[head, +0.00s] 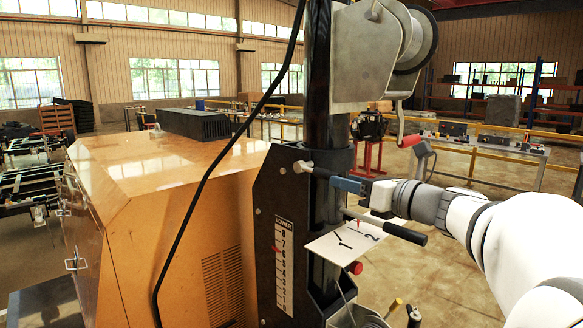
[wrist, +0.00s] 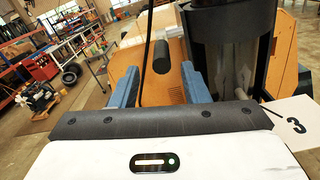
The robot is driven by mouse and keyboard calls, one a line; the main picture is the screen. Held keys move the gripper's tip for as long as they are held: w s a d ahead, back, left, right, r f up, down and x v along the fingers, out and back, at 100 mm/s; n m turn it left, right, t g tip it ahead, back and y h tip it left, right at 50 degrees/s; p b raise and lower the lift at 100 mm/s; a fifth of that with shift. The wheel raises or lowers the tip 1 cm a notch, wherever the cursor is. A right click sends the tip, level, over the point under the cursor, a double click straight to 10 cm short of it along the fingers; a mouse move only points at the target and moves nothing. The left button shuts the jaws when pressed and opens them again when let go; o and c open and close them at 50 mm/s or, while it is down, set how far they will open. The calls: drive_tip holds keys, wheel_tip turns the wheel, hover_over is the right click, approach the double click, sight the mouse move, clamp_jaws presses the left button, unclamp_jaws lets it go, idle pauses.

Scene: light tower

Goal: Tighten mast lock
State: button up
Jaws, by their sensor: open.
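The black mast (head: 325,110) stands upright in a dark bracket (head: 275,225). A short black handle (head: 321,173) with a silver end sticks out of the bracket, likely the mast lock. My gripper (head: 338,180) is at this handle, its blue finger overlapping the handle's near end in the head view. In the wrist view my gripper (wrist: 160,82) has its two blue fingers apart. The black handle (wrist: 160,54) shows in the gap between them, near the tips, with space on both sides. I cannot tell whether a finger touches it. The mast (wrist: 248,50) is right of the fingers there.
A second black-gripped lever (head: 405,233) and a numbered white plate (head: 345,240) sit just below my gripper. A winch (head: 375,55) with a red-handled crank (head: 408,140) is above. A black cable (head: 215,150) hangs before the orange cabinet (head: 150,190).

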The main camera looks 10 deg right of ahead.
sight(324, 174)
drive_tip(key=p+x, duration=0.2)
drive_tip(key=x, duration=0.5)
drive_tip(key=shift+w+a+r, duration=0.1)
drive_tip(key=shift+w+a, duration=0.05)
drive_tip(key=shift+w, duration=0.25)
clamp_jaws()
drive_tip(key=shift+a, duration=0.1)
